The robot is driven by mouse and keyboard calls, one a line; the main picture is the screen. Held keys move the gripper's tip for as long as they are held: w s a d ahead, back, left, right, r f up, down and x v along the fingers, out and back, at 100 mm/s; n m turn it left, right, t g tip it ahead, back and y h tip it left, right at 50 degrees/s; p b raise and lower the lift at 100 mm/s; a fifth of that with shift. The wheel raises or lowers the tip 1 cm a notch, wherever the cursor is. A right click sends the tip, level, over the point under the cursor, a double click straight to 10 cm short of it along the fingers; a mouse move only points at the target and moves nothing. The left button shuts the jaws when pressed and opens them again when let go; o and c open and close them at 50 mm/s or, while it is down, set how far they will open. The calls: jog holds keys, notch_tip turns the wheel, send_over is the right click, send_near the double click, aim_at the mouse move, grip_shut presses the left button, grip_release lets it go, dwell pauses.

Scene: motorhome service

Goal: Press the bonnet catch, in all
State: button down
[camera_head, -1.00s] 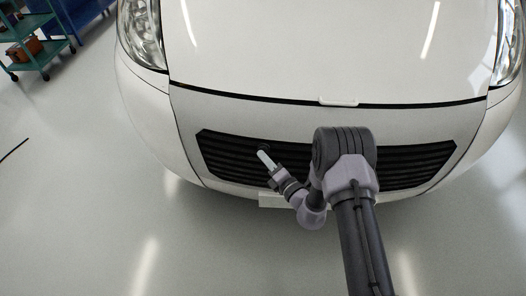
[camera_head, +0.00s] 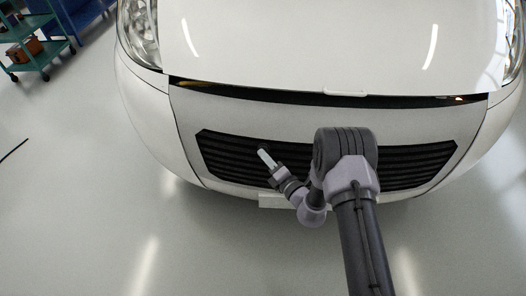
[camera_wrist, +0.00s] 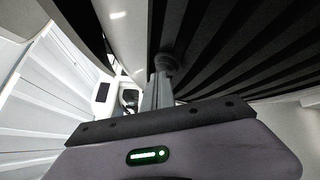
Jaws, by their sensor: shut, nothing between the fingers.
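The bonnet catch is a small dark round knob (camera_head: 261,148) on the black front grille (camera_head: 225,158), left of its middle. The knob also shows in the wrist view (camera_wrist: 167,61), right at the fingertips. My gripper (camera_head: 265,156) points up at it from below, with its pale fingers together and nothing between them. In the wrist view the fingers (camera_wrist: 160,80) end at the knob and seem to touch it; I cannot tell how far in it is. The white bonnet (camera_head: 310,45) stands slightly raised, with a wide dark gap under its front edge. A pale handle (camera_head: 345,93) sits at that edge.
The white bumper (camera_head: 150,115) and headlamps (camera_head: 140,30) curve around the grille. A pale plate (camera_head: 276,201) lies just below my gripper. A green trolley (camera_head: 40,52) stands at the far left. The floor in front is clear.

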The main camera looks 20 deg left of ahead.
jog(key=shift+r, duration=0.1)
jog(key=shift+s+d+r+p, duration=0.1)
jog(key=shift+s+p, duration=0.1)
jog(key=shift+s, duration=0.2)
jog(key=shift+s+d+r+p, duration=0.1)
jog(key=shift+s+p, duration=0.1)
jog(key=shift+s, duration=0.2)
jog(key=s, duration=0.1)
jog(key=s+r+p, duration=0.1)
jog(key=s, duration=0.1)
jog(key=s+p, duration=0.1)
jog(key=shift+s+d+r, duration=0.25)
jog(key=shift+s, duration=0.1)
dwell(0.4)
